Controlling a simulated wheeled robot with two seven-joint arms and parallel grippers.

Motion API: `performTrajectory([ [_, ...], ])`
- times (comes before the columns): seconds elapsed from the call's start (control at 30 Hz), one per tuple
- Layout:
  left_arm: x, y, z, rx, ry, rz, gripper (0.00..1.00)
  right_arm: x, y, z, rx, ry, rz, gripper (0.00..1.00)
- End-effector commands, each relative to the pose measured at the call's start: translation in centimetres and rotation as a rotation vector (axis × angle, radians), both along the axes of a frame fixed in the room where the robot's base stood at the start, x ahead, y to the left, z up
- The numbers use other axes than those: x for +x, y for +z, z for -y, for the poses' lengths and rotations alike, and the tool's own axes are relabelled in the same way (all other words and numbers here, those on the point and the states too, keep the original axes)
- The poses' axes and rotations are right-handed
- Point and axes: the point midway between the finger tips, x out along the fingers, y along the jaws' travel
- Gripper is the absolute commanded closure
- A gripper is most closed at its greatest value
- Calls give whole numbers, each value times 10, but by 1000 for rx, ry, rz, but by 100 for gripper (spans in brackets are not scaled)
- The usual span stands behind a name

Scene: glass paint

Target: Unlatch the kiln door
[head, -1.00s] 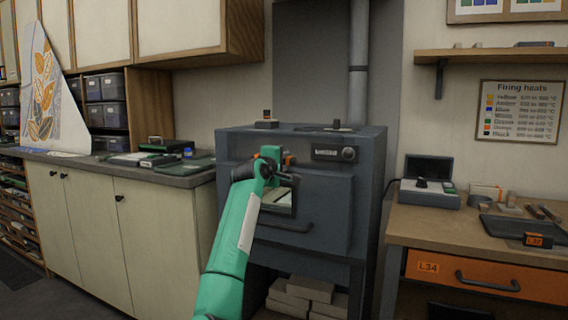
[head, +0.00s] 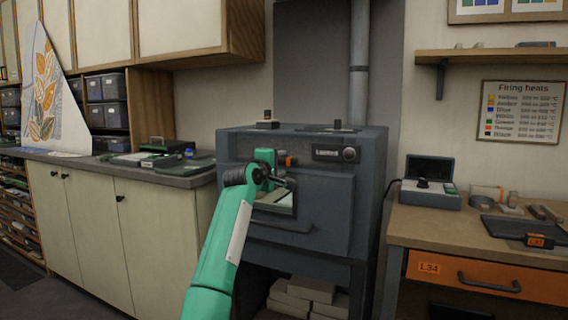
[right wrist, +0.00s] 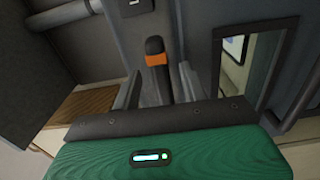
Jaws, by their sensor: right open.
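The kiln (head: 325,190) is a dark grey box with a front door (head: 330,205), a small window (head: 275,200) and a bar handle below it. My right gripper (head: 279,160) is at the upper left of the kiln front, close to the latch. In the right wrist view its two fingers (right wrist: 158,88) are apart, with the latch handle between or just beyond them; contact cannot be told. My left gripper is out of view.
A control panel with a knob (head: 350,154) is right of the latch. Bricks (head: 305,292) lie under the kiln. A workbench (head: 430,230) stands at the right, and a counter (head: 185,178) with cabinets at the left. Small items sit on the kiln top.

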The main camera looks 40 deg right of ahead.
Motion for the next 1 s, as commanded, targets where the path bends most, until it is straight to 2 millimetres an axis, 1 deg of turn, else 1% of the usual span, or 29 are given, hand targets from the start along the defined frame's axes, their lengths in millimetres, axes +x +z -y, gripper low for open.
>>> performTrajectory([
  [0.03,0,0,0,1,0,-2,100,-4,0,-13,2,3,2,56],
  [0.2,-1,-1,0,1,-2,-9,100,-19,0,-47,2,2,1,56],
  [0.3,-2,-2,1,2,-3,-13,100,-26,-1,-64,1,2,1,56],
  [0.43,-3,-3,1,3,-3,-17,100,-33,0,-81,1,2,1,56],
  [0.63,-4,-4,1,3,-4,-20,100,-38,0,-91,1,0,0,56],
  [1.0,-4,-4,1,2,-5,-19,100,-38,0,-92,1,0,0,56],
])
